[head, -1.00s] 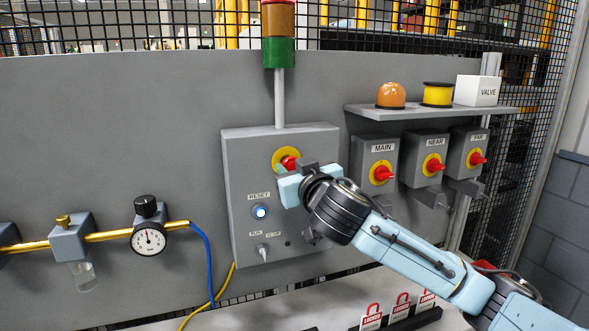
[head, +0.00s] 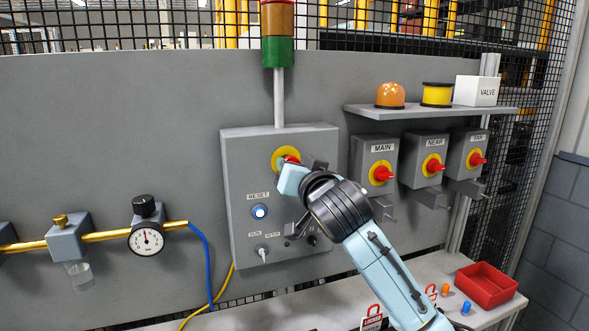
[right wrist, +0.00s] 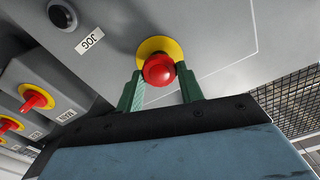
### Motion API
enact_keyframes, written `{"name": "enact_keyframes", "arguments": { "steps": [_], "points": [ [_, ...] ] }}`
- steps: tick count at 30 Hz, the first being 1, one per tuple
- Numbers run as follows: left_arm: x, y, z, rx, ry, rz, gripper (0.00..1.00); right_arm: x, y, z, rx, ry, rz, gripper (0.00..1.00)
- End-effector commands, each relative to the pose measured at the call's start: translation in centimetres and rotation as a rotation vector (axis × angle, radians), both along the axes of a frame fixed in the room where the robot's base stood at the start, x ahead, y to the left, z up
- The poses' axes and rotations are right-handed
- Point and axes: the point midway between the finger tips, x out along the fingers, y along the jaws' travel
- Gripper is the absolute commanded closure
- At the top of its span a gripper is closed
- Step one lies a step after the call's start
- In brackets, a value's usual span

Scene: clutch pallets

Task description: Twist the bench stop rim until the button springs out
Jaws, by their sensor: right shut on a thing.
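The bench stop is a red button (head: 292,158) on a yellow ring (head: 279,160), high on the front of a grey control box (head: 240,180). My right gripper (head: 287,168) is at the button in the head view, its jaws partly covering it. In the right wrist view, the red button head (right wrist: 158,70) sits between the two green fingers of the gripper (right wrist: 160,76), shut on its rim, with the yellow ring (right wrist: 148,46) behind. How far the button stands out is hard to tell. My left gripper is not in view.
The lit blue RESET button (head: 259,212) and a key switch (head: 262,252) are lower on the box. MAIN (head: 381,173), NEAR (head: 433,165) and FAR (head: 477,158) switches are to the right. A red bin (head: 490,298) and loose plugs lie on the bench.

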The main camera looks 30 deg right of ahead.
Motion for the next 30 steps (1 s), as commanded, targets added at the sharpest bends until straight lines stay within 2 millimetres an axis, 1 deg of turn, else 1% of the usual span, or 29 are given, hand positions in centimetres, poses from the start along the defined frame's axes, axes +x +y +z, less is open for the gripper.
{"name": "enact_keyframes", "arguments": {
  "steps": [3, 10, 26, 27, 30],
  "points": [
    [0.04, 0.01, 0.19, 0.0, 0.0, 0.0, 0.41, 0.03, 0.03, -0.06, 0.071, -0.014, 0.0, 0.86],
    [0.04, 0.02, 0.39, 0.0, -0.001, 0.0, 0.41, 0.01, -0.03, -0.04, 0.15, -0.034, -0.001, 0.86],
    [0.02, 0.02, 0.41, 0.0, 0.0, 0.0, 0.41, 0.01, -0.05, -0.04, 0.173, -0.04, -0.001, 0.86],
    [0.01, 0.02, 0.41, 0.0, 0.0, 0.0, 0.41, 0.01, -0.05, -0.04, 0.173, -0.041, -0.001, 0.6],
    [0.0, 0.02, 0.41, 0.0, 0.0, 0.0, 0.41, 0.01, -0.05, -0.04, 0.173, -0.041, -0.001, 0.47]
  ]
}}
